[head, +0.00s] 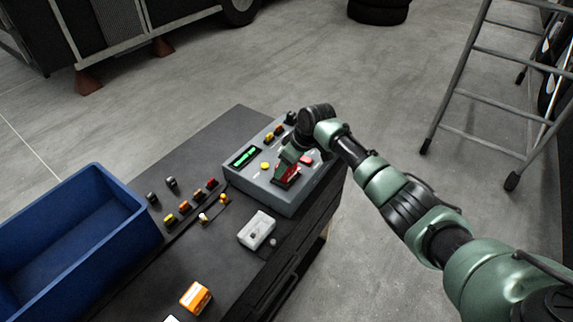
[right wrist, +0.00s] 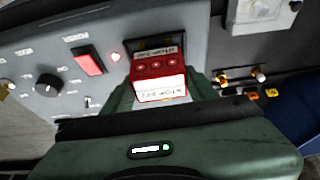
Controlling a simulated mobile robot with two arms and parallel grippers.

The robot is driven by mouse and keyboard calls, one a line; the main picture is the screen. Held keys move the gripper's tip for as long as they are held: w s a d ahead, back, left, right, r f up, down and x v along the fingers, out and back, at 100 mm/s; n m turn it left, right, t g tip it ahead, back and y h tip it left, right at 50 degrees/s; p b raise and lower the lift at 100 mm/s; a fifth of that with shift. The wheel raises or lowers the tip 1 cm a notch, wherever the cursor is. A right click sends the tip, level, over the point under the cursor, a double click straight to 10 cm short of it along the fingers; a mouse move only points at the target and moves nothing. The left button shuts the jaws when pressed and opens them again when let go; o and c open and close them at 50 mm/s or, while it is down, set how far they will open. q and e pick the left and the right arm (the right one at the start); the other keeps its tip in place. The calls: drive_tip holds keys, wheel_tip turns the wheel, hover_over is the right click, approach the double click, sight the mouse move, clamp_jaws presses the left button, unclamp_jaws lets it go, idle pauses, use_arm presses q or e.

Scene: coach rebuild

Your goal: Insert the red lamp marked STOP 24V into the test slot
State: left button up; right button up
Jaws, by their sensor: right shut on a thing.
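The red lamp (right wrist: 158,70) has a white label, seen upside down in the right wrist view, that appears to read STOP 24V. My right gripper (right wrist: 160,92) is shut on it, with green fingers on both sides. In the head view the gripper (head: 289,168) holds the red lamp (head: 288,174) over the front of the grey test box (head: 268,195). A dark rectangular slot (right wrist: 134,46) in the panel lies just beyond the lamp, partly hidden by it. I cannot tell whether the lamp touches or enters it. My left gripper is not in view.
The box carries a green display (head: 244,156), a yellow button (head: 265,165), a red switch (right wrist: 88,62) and a black knob (right wrist: 47,84). Small coloured lamps (head: 184,206), a white block (head: 257,229), an orange box (head: 195,297) and a blue crate (head: 130,240) share the dark bench.

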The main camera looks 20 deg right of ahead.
drive_tip(key=shift+f+b, duration=0.4)
drive_tip(key=shift+f, duration=0.25)
drive_tip(key=o, duration=1.2)
drive_tip(key=p+v, duration=0.3)
drive_tip(key=p, duration=0.1)
drive_tip(key=shift+r, duration=0.2)
drive_tip(key=p+v, duration=0.1)
drive_tip(key=v, duration=0.6)
drive_tip(key=shift+s+r, duration=0.15)
drive_tip(key=shift+r, duration=0.2)
